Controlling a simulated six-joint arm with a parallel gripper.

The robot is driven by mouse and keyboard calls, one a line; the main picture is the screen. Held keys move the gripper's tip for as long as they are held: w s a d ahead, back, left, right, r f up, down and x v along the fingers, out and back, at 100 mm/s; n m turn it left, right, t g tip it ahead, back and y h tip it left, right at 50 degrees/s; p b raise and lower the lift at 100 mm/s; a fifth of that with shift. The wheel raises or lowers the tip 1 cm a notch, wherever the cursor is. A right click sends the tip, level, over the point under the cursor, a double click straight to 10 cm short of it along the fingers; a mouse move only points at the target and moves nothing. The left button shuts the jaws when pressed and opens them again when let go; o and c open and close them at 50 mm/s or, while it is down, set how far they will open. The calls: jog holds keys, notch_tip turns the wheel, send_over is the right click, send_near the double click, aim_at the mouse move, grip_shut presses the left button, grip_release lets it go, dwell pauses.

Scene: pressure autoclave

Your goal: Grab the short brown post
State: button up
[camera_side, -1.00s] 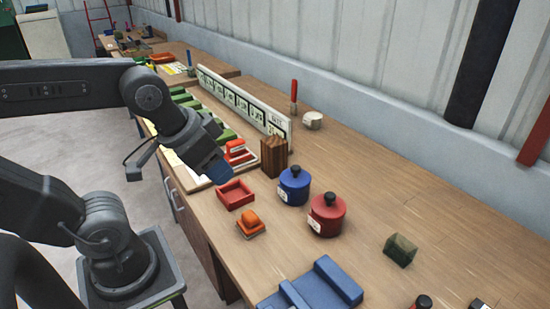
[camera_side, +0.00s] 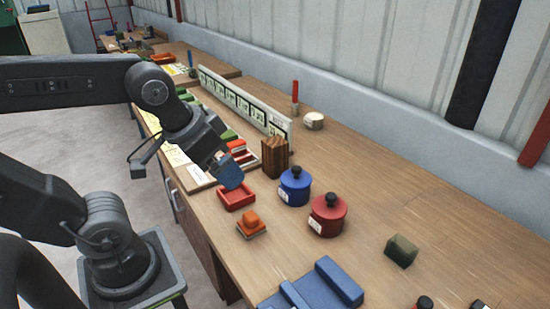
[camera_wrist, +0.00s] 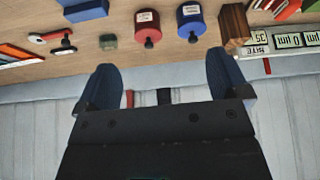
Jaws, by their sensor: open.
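The short brown post (camera_side: 274,158) is a square wooden block standing upright on the bench, beside the end of the numbered white panel. In the wrist view the post (camera_wrist: 234,24) is at the upper right, beyond the right finger. My gripper (camera_side: 232,176) is above the red tray (camera_side: 237,197), to the left of the post and apart from it. In the wrist view my gripper (camera_wrist: 165,85) has its two blue fingers wide apart with nothing between them.
A blue canister (camera_side: 295,187) and a red canister (camera_side: 327,217) stand right of the post. An orange-topped block (camera_side: 251,223) lies in front. The numbered panel (camera_side: 243,103) runs behind the post's left.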

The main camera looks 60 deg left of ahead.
jog(key=w+a+r+n+g, duration=0.2)
jog(key=w+a+r+n, duration=0.15)
jog(key=w, duration=0.45)
jog(key=n+g, duration=0.4)
jog(key=n, duration=1)
send_over(276, 140)
notch_tip(276, 140, down, 8)
notch_tip(276, 140, down, 9)
jog(key=shift+s+d+r, duration=0.1)
jog(key=shift+s+r, duration=0.05)
jog(key=shift+r, duration=0.05)
jog(key=shift+s+d+f, duration=0.1)
jog(key=shift+f, duration=1.25)
jog(key=shift+s+d+f, duration=0.1)
jog(key=shift+f, duration=1.2)
jog(key=shift+c, duration=0.2)
jog(key=c, duration=1.1)
jog(key=shift+c, duration=0.2)
